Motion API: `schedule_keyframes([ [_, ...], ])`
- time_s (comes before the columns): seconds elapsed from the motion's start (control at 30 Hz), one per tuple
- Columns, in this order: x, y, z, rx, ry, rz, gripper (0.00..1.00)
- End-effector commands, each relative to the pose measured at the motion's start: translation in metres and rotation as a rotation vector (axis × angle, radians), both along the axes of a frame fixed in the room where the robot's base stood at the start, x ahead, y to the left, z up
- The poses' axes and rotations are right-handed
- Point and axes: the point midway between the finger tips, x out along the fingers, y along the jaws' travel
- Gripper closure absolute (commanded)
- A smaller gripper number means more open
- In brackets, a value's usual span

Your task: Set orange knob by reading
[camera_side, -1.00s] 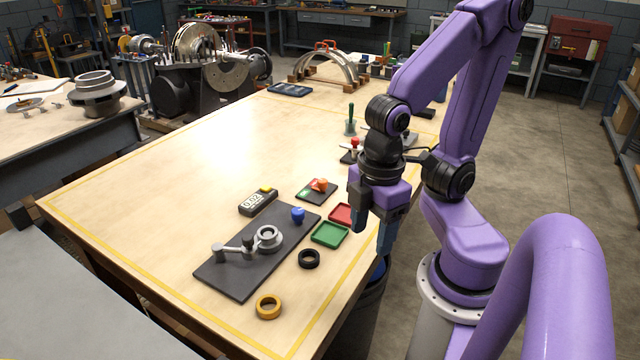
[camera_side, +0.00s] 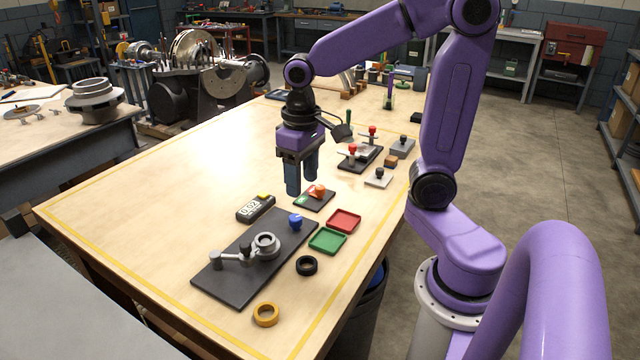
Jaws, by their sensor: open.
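The orange knob (camera_side: 319,190) sits on a small dark plate (camera_side: 322,203) with a green patch at its left and red beside the knob. A dark grey reading device (camera_side: 255,208) with a light display and a yellow top part lies to the left of that plate; its display seems to show 0.02, but the digits are small. My gripper (camera_side: 301,190) points down just above and beside the orange knob, its blue-grey fingers apart and empty. The fingers overlap the far left edge of the knob's plate in this view; the exact height cannot be told.
A dark base plate (camera_side: 228,284) carries a grey ring fixture (camera_side: 265,246) and a blue knob (camera_side: 295,222). Red (camera_side: 344,221) and green (camera_side: 327,241) trays, a black ring (camera_side: 306,265) and a yellow ring (camera_side: 265,314) lie nearby. Red-knobbed clamps (camera_side: 352,149) stand behind. The table's left is clear.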

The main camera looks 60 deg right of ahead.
Motion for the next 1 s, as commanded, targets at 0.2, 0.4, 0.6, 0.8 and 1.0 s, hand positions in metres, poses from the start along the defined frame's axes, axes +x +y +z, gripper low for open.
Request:
schedule_keyframes([
  [0.2, 0.038, -0.045, 0.010, 0.000, 0.004, -0.335, 0.45],
  [0.4, 0.060, -0.095, 0.019, 0.000, 0.010, -0.638, 0.45],
  [0.6, 0.068, -0.146, 0.026, 0.002, 0.013, -0.920, 0.45],
  [0.8, 0.067, -0.177, 0.031, 0.002, 0.015, -1.089, 0.45],
  [1.0, 0.066, -0.185, 0.026, 0.003, 0.019, -1.127, 0.45],
])
